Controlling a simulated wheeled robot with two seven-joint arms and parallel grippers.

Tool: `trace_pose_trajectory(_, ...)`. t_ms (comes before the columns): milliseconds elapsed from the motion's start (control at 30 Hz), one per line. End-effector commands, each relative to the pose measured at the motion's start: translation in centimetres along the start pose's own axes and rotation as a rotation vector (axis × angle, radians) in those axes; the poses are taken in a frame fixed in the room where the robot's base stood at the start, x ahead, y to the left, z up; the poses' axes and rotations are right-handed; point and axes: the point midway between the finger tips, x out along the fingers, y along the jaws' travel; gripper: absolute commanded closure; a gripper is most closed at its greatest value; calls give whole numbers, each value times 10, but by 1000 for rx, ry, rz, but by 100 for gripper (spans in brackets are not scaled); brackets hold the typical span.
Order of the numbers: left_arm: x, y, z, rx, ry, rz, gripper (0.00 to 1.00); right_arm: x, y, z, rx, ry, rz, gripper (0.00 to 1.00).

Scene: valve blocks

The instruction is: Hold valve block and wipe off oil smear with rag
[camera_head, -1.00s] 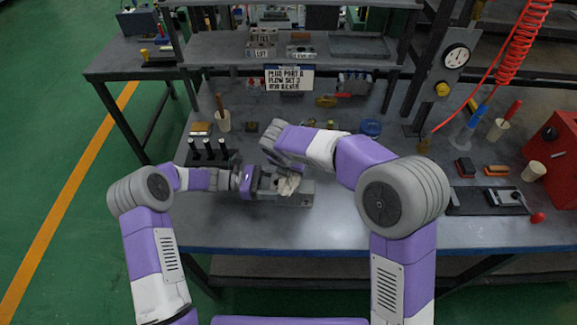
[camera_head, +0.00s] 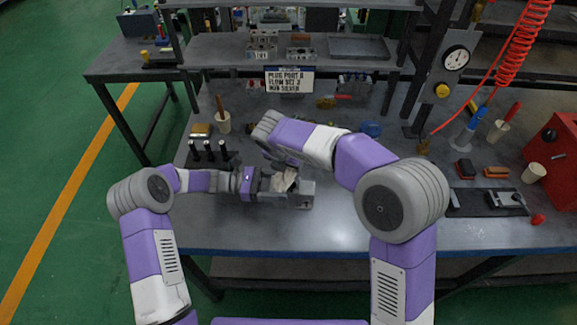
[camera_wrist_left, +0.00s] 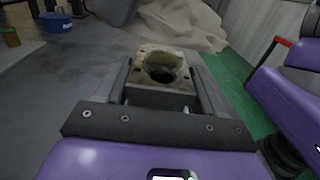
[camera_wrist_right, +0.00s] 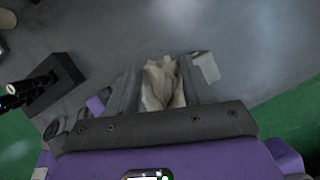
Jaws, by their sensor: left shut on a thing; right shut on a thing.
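The grey valve block (camera_head: 300,198) is held just above or on the bench in front of me; I cannot tell which. My left gripper (camera_head: 262,186) is shut on its left end. In the left wrist view the block (camera_wrist_left: 150,86) sits between the fingers, with a round hole and brownish staining on its face. The rag hides part of the block.
A black stand with several upright pins (camera_head: 208,152) is left of the block. A cup with a brush (camera_head: 223,122) and a blue bowl (camera_head: 371,128) stand behind. A dark mat with a tool (camera_head: 487,201) lies right.

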Motion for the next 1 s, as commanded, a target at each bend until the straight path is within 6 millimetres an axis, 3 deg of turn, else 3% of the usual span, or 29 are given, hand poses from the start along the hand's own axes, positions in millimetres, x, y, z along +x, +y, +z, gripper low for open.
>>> trace_pose_trajectory(500,0,1,1,2,-2,2,100,-37,-1,15,0,-1,0,74)
trace_pose_trajectory(1000,0,1,1,2,-2,2,100,-39,-1,16,0,0,0,74)
